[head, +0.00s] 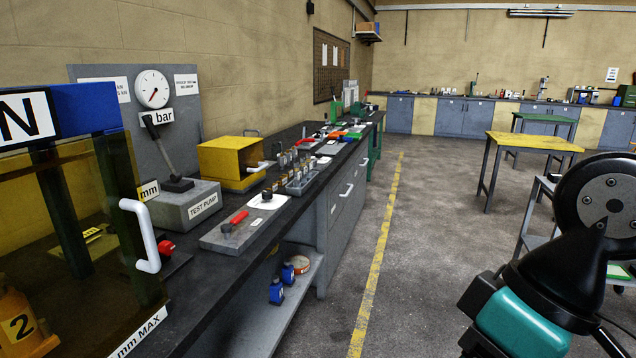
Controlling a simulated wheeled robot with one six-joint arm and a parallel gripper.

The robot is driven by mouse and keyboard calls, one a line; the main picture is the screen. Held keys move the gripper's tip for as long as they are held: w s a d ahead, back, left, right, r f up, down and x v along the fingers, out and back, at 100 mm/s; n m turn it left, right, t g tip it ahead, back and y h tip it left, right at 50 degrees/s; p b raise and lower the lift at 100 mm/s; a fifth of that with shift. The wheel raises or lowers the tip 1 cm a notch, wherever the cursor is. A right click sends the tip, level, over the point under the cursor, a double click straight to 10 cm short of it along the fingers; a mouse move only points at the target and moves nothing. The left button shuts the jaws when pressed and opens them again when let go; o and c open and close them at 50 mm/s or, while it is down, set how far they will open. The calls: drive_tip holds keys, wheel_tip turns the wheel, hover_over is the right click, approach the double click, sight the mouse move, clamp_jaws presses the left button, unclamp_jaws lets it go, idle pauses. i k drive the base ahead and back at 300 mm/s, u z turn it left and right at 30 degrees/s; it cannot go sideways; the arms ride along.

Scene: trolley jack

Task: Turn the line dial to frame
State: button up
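On the long dark workbench, a grey plate (236,236) carries a red-handled lever (235,220) and a small black knob (267,195) on a white label. The knob may be the line dial; the label's print and the pointer's direction are too small to read. Beside the plate stands the grey test pump (185,205) with an upright black lever. A round white gauge (152,89) marked bar is mounted behind it. My arm shows at the lower right, over the floor and well apart from the bench. I see no gripper fingers.
A press with an amber guard and white handle (146,236) stands at the near left. A yellow box (230,160) and a rack of small parts (295,175) sit farther along the bench. A yellow table (535,143) stands at back right. The aisle floor is clear.

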sight(266, 196)
drive_tip(key=z, duration=0.35)
drive_tip(key=i, duration=1.85)
drive_tip(key=u, duration=1.05)
drive_tip(key=i, duration=0.55)
drive_tip(key=u, duration=0.4)
